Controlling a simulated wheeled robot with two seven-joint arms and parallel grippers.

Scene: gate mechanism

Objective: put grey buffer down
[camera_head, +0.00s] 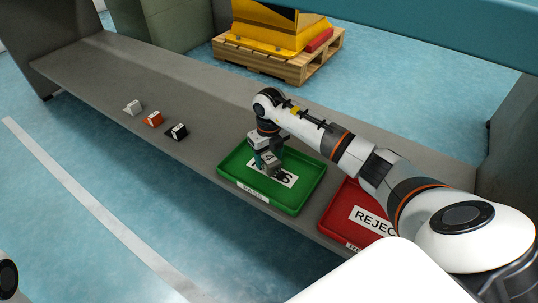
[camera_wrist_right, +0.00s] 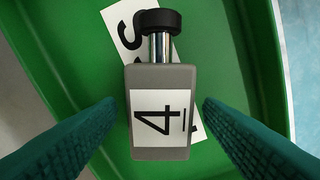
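The grey buffer (camera_wrist_right: 160,80) has a black cap on a shiny rod and a white label with a "4". It appears to lie on the floor of the green PASS tray (camera_head: 308,190), over the tray's white label. In the head view the buffer (camera_head: 272,168) is partly covered by my right gripper (camera_head: 263,160). In the right wrist view the two teal fingers of my right gripper (camera_wrist_right: 158,110) stand open on either side of the buffer, with a small gap on each side. My left gripper is out of view.
A red REJECT tray (camera_head: 343,209) lies right of the green tray, partly behind my right arm. White (camera_head: 133,107), orange (camera_head: 153,119) and black (camera_head: 177,132) blocks stand apart on the grey bench (camera_head: 90,75). The bench is clear between the black block and green tray.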

